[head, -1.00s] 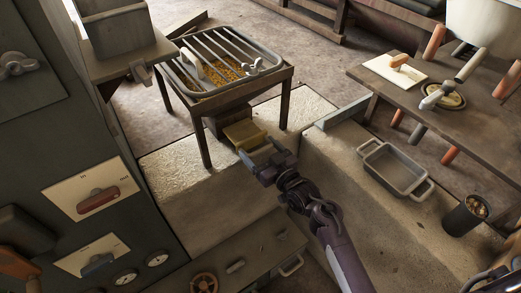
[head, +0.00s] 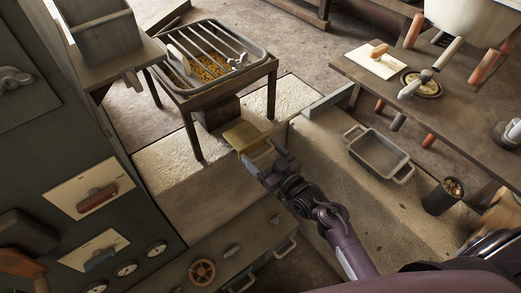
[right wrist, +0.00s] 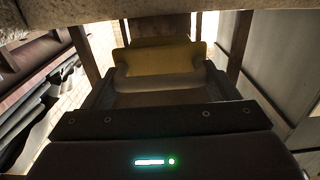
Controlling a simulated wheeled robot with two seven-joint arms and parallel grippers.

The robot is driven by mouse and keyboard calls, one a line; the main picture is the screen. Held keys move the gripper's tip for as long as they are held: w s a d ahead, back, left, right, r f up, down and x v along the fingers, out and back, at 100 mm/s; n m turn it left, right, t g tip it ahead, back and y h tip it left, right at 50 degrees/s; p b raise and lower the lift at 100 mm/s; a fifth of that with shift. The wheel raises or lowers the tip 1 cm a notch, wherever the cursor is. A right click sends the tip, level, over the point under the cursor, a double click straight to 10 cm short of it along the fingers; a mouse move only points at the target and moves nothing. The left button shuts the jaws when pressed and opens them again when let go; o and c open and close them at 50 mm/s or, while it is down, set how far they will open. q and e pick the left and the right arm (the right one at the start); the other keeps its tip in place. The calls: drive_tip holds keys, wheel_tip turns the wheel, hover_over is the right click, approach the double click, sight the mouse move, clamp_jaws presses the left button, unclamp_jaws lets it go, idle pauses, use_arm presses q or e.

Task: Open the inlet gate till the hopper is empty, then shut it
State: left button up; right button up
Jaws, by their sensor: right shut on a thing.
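The hopper (head: 262,51) is a barred metal tray on a wooden stand, with yellow grain (head: 207,68) showing under its bars. Below it, the yellow inlet gate (head: 243,134) sticks out from a dark wooden box (head: 216,112) toward my right gripper (head: 268,160). The gate also shows in the right wrist view (right wrist: 158,57), with a pale rounded handle along its near edge. My right gripper is shut on the gate's handle; its fingertips are partly hidden. My left gripper is not in view.
A grey control panel (head: 60,150) with switches and dials stands at the left. An empty metal pan (head: 378,153) and a dark cup (head: 444,196) sit on the stone ledge to the right. A wooden bench (head: 460,110) stands beyond.

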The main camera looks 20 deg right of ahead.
drive_tip(key=o, duration=1.3)
drive_tip(key=v, duration=0.7)
drive_tip(key=shift+s+d, duration=0.15)
drive_tip(key=shift+s, duration=0.2)
drive_tip(key=s+d+f+m+g+h+p, duration=0.15)
drive_tip(key=s+f+g, duration=0.3)
drive_tip(key=f, duration=0.85)
drive_tip(key=s+f+m+g+h+p, duration=0.1)
drive_tip(key=s+f+g+h, duration=0.15)
drive_tip(key=s+f, duration=0.65)
drive_tip(key=s+d+f+g+h, duration=0.1)
drive_tip(key=s+f+g, duration=0.2)
drive_tip(key=s+f, duration=0.2)
drive_tip(key=s+d+f+g+h+p, duration=0.1)
drive_tip(key=s+f+g, duration=0.1)
drive_tip(key=s+f, duration=0.4)
drive_tip(key=s+d+f+g+p, duration=0.1)
drive_tip(key=s+d+f+g, duration=0.1)
drive_tip(key=s+f, duration=0.4)
drive_tip(key=shift+s+f+n+g+h, duration=0.2)
drive_tip(key=shift+s+g, duration=0.2)
drive_tip(key=shift+s, duration=1)
drive_tip(key=shift+s+f+n+g+h, duration=0.15)
drive_tip(key=shift+s+g, duration=0.25)
drive_tip(key=shift+s, duration=1)
